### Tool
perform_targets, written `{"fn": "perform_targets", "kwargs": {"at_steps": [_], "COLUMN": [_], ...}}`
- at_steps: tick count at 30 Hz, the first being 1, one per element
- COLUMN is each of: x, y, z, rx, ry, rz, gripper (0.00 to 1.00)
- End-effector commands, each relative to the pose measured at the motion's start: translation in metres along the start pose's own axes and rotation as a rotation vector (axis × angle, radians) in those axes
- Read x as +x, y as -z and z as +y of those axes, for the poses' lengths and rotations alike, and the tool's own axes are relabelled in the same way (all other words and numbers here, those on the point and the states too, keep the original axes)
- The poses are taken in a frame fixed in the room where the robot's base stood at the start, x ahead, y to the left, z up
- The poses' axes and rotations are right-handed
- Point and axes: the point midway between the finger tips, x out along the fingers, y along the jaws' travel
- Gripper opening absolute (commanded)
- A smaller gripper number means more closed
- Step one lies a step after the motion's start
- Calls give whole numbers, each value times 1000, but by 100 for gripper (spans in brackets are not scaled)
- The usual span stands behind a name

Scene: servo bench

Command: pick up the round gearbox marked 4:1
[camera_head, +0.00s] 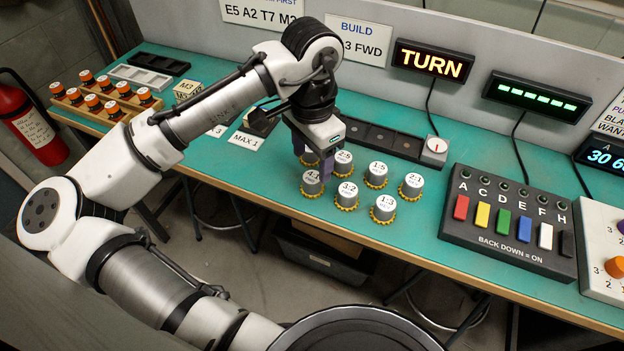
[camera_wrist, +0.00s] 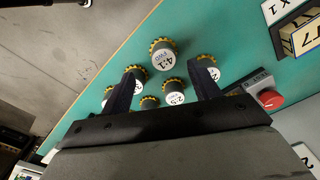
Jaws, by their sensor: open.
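The round gearbox marked 4:1 (camera_head: 312,184) is a grey cylinder with a yellow toothed base and a white top label. It stands upright at the left front of a group on the green bench. In the wrist view this gearbox (camera_wrist: 163,54) reads "4:1 FWD" and lies just beyond the gap between the fingertips. My gripper (camera_head: 313,161) is open and empty, pointing down, close above and behind the gearbox in the head view. In the wrist view my gripper (camera_wrist: 166,76) shows both dark fingers apart. I see no contact with the gearbox.
Similar gearboxes crowd close by, including 3:2 (camera_head: 347,195), 1:5 (camera_head: 376,175), 1:3 (camera_head: 384,208) and 2:1 (camera_head: 411,186). A dark tray strip (camera_head: 380,139) lies behind. The switch box (camera_head: 510,222) stands right. The bench's front edge is near.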

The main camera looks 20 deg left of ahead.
Motion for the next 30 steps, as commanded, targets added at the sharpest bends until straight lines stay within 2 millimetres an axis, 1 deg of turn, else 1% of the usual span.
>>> {"fn": "perform_targets", "kwargs": {"at_steps": [3,8,10,15,18,21,26,27,30], "x": [13,22,29,54,65,69,70,70,70], "y": [0,1,1,4,4,4,4,4,4], "z": [0,-1,-2,-5,-5,-5,-5,-5,-5], "rx": [1,0,-1,-1,-1,0,0,0,0], "ry": [0,0,1,0,1,2,2,2,2], "rz": [1,0,-1,0,1,2,2,2,2], "gripper": [61,61,61,61,61,61,61,60,47]}}
